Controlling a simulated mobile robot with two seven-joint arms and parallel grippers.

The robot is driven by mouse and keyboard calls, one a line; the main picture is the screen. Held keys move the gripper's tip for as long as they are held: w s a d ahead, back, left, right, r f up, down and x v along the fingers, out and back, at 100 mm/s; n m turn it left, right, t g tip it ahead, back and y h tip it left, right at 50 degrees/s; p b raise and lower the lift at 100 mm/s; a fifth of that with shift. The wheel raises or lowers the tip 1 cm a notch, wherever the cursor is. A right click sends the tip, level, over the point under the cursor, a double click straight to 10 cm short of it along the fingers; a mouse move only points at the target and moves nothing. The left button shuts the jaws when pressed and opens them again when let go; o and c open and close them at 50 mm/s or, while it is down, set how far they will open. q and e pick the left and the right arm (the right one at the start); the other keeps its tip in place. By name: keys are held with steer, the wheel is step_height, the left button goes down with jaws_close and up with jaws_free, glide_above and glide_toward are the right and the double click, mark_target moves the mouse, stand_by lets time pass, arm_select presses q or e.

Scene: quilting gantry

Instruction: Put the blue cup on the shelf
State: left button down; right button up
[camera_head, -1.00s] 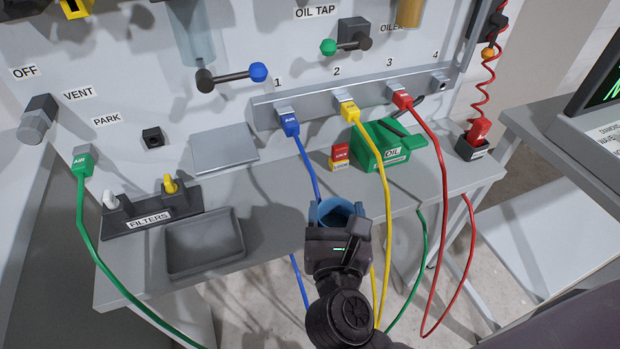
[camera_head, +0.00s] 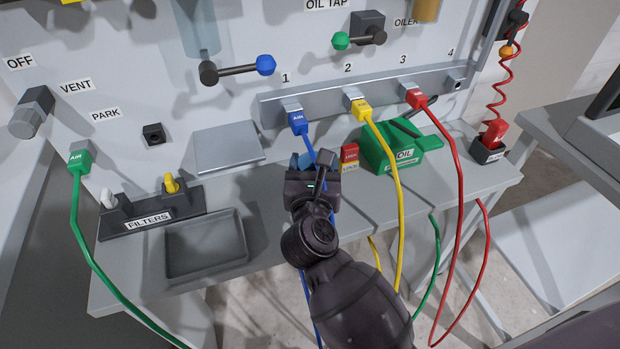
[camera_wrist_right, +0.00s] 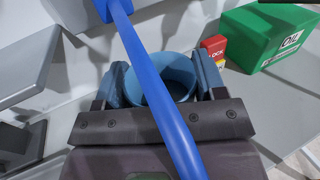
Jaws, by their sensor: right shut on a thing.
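The blue cup (camera_wrist_right: 180,72) is between the blue-grey fingers of my right gripper (camera_wrist_right: 163,85) in the right wrist view, its round open mouth showing. In the head view my right gripper (camera_head: 316,172) is over the workbench, below connector 1, and hides most of the cup. The blue air hose (camera_wrist_right: 150,75) crosses in front of the cup and gripper in the wrist view; I cannot tell if it touches them. A small flat grey plate (camera_head: 228,148) sticks out from the panel, left of the gripper; it looks like the shelf. My left gripper is not in view.
A grey tray (camera_head: 205,247) and the filters rack (camera_head: 150,215) stand on the bench at left. A red-and-yellow block (camera_head: 350,158) and the green oil box (camera_head: 400,150) are right of the gripper. Yellow (camera_head: 400,220) and red hoses (camera_head: 462,220) hang farther right.

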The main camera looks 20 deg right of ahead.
steer(key=shift+f, duration=0.6)
step_height(320, 180, down, 4)
steer(key=b, duration=0.3)
steer(key=shift+w, duration=0.35)
steer(key=shift+r, duration=0.35)
steer(key=shift+f, duration=0.3)
steer(key=o, duration=0.9)
steer(key=shift+c, duration=0.2)
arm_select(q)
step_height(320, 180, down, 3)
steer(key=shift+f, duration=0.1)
arm_select(e)
steer(key=shift+o, duration=0.3)
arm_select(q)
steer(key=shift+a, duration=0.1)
